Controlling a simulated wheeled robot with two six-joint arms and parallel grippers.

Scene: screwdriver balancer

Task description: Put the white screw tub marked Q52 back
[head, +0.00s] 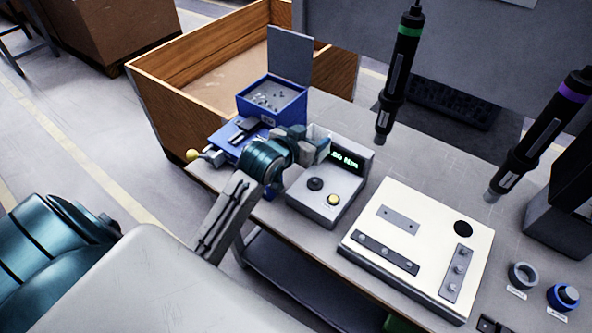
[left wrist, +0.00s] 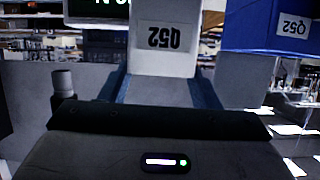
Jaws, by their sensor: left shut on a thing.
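The white screw tub marked Q52 (left wrist: 164,45) is between the fingers of my left gripper (left wrist: 164,92) in the left wrist view, its label upside down. In the head view my left gripper (head: 309,148) is shut on the tub, and only a pale part of the tub (head: 317,131) shows behind the fingers. The tub is just behind the grey controller box, near the blue bin (head: 270,103). The blue bin has a raised grey lid and small screws inside. My right gripper is not in view.
The grey controller box (head: 341,195) with a green display is close beside the gripper. A blue vise (head: 232,142) is at the left. A white fixture board (head: 420,235) is at the right. Two screwdrivers hang above the bench, one green-banded (head: 399,75), one purple-banded (head: 540,135).

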